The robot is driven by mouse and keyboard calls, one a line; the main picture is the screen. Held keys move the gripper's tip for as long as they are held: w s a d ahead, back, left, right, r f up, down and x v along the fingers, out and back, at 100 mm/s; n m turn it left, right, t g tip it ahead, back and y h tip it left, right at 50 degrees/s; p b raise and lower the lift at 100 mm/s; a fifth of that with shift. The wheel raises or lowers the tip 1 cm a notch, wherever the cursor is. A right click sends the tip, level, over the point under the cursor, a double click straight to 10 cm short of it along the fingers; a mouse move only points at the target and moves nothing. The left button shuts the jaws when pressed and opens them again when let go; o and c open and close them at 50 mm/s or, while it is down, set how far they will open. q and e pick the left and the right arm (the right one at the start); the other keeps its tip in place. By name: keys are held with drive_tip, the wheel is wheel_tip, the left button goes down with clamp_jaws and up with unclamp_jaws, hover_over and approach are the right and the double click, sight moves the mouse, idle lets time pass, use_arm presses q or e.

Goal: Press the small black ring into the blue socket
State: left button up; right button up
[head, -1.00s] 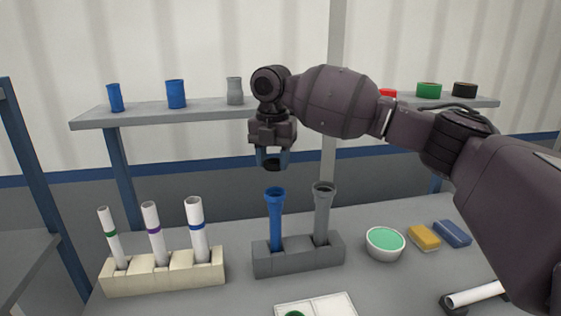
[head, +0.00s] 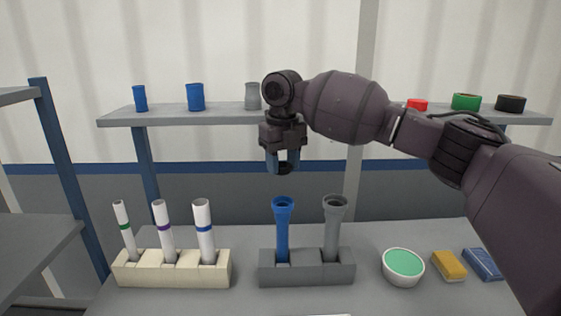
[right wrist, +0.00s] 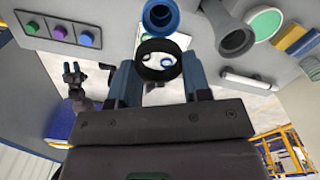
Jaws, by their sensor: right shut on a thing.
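My right gripper (head: 283,163) points down and is shut on the small black ring (head: 284,169). It hangs above the blue socket (head: 283,228), an upright blue pipe with a flared open mouth, with a clear gap between ring and mouth. In the right wrist view the ring (right wrist: 158,77) sits between the blue fingertips of the gripper (right wrist: 158,84), its hole facing the camera. The blue socket's mouth (right wrist: 160,14) shows just beyond it at the top edge. My left gripper does not show in the head view.
The blue socket stands in a grey block (head: 306,270) beside a grey pipe (head: 333,230). A cream rack (head: 172,273) with banded white tubes is left. A bowl (head: 403,280), yellow sponge (head: 449,265) and blue sponge (head: 483,264) are right. A shelf (head: 220,119) runs behind.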

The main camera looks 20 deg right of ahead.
drive_tip(key=n, duration=0.3)
drive_tip(key=shift+d+n, duration=0.15)
drive_tip(key=shift+n, duration=0.25)
drive_tip(key=shift+f, duration=0.15)
drive_tip(key=shift+f+b, duration=1.05)
drive_tip(key=shift+f, duration=1.25)
drive_tip(key=shift+s+f, duration=0.1)
drive_tip(key=shift+f, duration=0.75)
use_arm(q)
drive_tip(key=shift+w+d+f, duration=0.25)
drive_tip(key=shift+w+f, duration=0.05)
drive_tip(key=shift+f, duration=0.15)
use_arm(e)
drive_tip(key=shift+f, duration=0.3)
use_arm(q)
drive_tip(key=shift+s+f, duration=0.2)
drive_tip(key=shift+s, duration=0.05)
